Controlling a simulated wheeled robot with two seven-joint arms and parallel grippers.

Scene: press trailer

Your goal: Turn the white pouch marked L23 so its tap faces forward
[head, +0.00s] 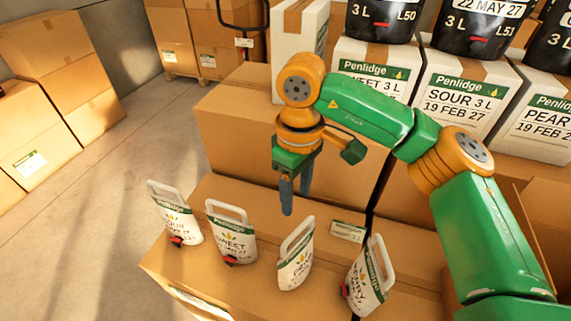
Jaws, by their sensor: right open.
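White pouches with green Penlidge bands and top handles stand in a row on a cardboard box (215,293). The leftmost pouch (178,222), the SWEET pouch (231,240) and the rightmost pouch (370,285) each show a red tap low on the front or side. The third pouch from the left (293,268) is turned, and I see no tap on it. The lot marks are too small to read, so I cannot tell which is L23. My right gripper (296,190) is open and empty, pointing down above and behind the third pouch. My left gripper is out of view.
White cartons marked SWEET (376,72), SOUR (462,95) and PEAR (540,125) stand behind, with black pouches on top. A large carton (235,125) stands behind the row. Open floor (110,190) lies to the left.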

